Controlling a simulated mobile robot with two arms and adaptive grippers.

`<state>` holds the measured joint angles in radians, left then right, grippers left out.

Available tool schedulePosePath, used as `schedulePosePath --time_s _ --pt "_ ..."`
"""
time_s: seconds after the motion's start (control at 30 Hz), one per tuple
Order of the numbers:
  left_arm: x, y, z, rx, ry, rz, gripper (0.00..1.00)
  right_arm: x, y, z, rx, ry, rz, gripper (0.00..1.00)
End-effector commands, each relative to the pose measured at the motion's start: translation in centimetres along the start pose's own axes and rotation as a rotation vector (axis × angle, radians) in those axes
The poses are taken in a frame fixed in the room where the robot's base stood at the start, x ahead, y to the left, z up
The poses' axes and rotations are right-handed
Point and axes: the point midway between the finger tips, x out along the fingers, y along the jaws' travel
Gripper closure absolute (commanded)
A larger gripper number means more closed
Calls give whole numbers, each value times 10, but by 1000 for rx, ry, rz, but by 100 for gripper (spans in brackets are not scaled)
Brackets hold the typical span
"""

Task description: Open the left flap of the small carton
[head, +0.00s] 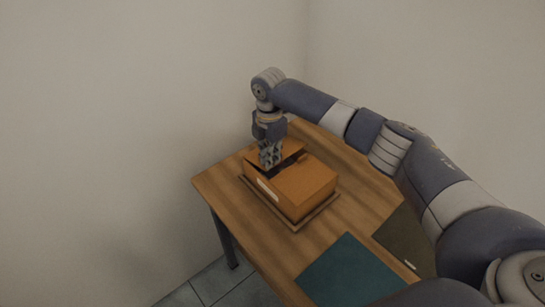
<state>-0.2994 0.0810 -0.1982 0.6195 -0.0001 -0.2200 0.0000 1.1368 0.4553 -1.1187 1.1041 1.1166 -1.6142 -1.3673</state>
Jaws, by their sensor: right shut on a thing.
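The small carton (303,188) is an orange-brown box with a pale label on its near left side, at the middle of the head view. Its left flap (254,162) is at the far left end of the top, slightly raised, with a dark gap beside it. My right gripper (270,164) points down at this end and is shut on the left flap; its fingers hide part of the flap and the opening. The right part of the carton's top looks flat and closed. My left gripper is not in view.
The carton stands on a thin brown tray (317,213) on a wooden table (226,188). A teal mat (342,272) and a dark olive flat item (405,240) lie at the near right. Walls stand close behind and to the left. My right arm crosses above the table's right side.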

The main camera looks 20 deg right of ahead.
Motion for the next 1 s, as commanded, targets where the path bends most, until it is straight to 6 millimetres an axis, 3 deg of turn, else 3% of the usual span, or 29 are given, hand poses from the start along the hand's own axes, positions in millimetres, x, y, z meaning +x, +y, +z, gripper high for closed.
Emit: schedulePosePath --time_s 0.03,0.33,1.0 --pt "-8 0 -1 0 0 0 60 -11 8 -1 0 1 18 100" --pt "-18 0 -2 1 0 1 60 -26 24 -1 -1 -1 20 100" --pt "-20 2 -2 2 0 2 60 -30 33 -2 -5 -2 17 100"
